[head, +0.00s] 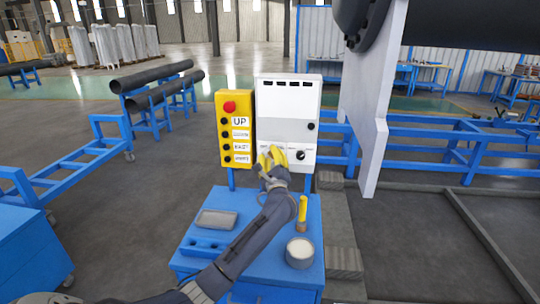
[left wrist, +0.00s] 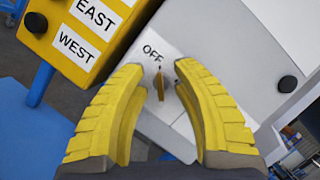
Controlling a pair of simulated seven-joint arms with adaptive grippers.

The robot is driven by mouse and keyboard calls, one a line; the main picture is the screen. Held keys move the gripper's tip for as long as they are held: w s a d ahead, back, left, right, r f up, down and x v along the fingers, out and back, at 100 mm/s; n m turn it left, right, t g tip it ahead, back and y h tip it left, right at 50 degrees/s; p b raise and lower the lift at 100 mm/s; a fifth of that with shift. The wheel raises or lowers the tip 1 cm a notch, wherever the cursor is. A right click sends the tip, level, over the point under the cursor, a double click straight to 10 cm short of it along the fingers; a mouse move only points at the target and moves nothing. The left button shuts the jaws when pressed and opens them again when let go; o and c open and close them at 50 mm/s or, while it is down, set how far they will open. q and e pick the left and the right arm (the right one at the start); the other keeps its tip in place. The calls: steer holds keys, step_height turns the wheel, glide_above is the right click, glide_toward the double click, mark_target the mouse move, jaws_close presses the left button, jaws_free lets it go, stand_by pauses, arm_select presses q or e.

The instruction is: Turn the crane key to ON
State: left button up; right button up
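The crane key (left wrist: 160,88) is a small brass-coloured key on the grey-white control box (left wrist: 205,30), just below the printed word OFF. It points roughly toward that label. My left gripper (left wrist: 159,72) has its two yellow fingers spread, one on each side of the key, with a gap on both sides. In the head view the left gripper (head: 271,157) is at the lower left of the control box (head: 285,105) and hides the key there. No ON label is visible. My right gripper is not in view.
A yellow button panel (head: 236,128) with a red stop button stands left of the box. Below is a blue cart (head: 245,270) carrying a grey block, a yellow-handled tool and a round tin (head: 300,252). A large pale plate (head: 372,95) hangs at the right.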

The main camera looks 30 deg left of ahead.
arm_select(q)
steer(key=shift+w+a, duration=0.15)
steer(key=shift+a, duration=0.05)
steer(key=shift+c, duration=0.6)
jaws_close()
steer(key=shift+r, duration=0.1)
